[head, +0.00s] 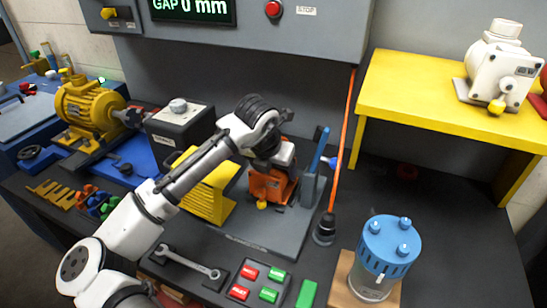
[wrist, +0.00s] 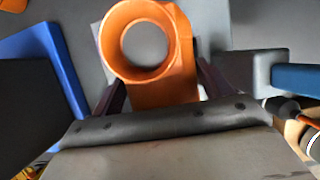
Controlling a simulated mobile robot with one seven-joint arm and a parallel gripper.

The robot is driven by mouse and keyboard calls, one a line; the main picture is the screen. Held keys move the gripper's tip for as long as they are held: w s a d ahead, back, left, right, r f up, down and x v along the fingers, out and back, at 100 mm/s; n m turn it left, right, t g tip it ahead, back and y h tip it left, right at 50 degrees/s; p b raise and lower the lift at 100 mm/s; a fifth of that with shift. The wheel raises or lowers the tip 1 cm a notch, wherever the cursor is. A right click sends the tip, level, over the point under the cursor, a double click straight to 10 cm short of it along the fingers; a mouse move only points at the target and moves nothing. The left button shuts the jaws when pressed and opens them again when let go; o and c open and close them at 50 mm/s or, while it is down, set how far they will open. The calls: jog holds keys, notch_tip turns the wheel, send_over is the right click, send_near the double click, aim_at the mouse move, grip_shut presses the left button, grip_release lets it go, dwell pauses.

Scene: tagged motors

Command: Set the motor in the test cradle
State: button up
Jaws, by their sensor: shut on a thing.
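An orange motor (head: 268,186) is at the middle of the bench, over a dark grey base plate (head: 262,238) that seems to be the test cradle. My gripper (head: 284,158) reaches down onto the motor from above. In the wrist view the two dark fingers (wrist: 160,92) stand on either side of the orange motor (wrist: 160,82), whose round ring with a hole faces up. The gripper is shut on it. My wrist and fingers hide the motor's top in the head view. I cannot tell whether its underside touches the plate.
A grey block with a blue lever (head: 319,150) stands just right of the motor, and a yellow ribbed block (head: 207,190) left. A yellow motor (head: 88,110), a blue-topped motor (head: 388,248) and a white motor (head: 500,68) on a yellow shelf (head: 415,88) stand around.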

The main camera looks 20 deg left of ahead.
jog(key=shift+f, duration=0.4)
jog(key=o, duration=2)
jog(key=shift+f, duration=0.2)
jog(key=shift+o, duration=0.2)
jog(key=b+v, duration=0.2)
jog(key=v, duration=1)
jog(key=shift+s+r, duration=0.1)
jog(key=shift+r, duration=0.05)
